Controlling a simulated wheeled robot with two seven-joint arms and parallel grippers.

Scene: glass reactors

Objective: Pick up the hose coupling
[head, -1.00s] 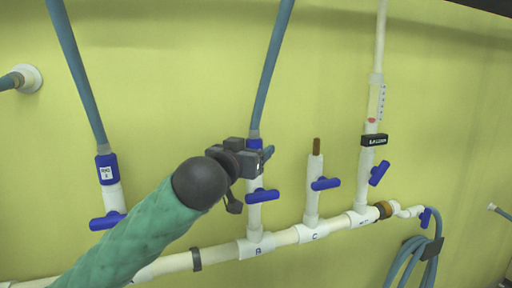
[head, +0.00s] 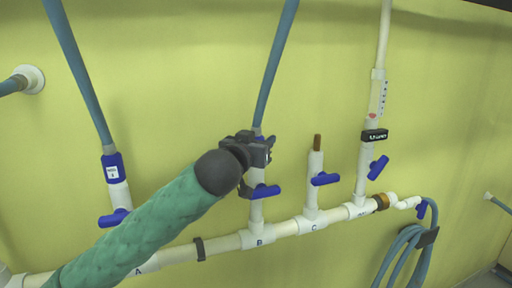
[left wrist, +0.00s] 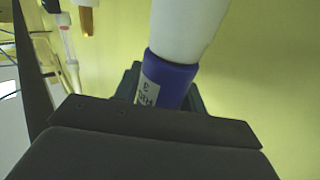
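The hose coupling is a blue collar with a white label (left wrist: 165,82), between a blue hose (head: 274,75) and the white valve stem marked B (head: 256,212). In the head view my left gripper (head: 262,150) covers most of the coupling. In the left wrist view the dark fingers lie on both sides of the collar, close against it. Their tips are hidden behind it, so I cannot tell whether they are closed on it. The coupling looks in line with the stem. My right gripper is not in view.
A second labelled blue coupling (head: 113,168) stands on stem A at left. Blue valve handles (head: 264,192) stick out. A coiled hose (head: 408,255) hangs at lower right.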

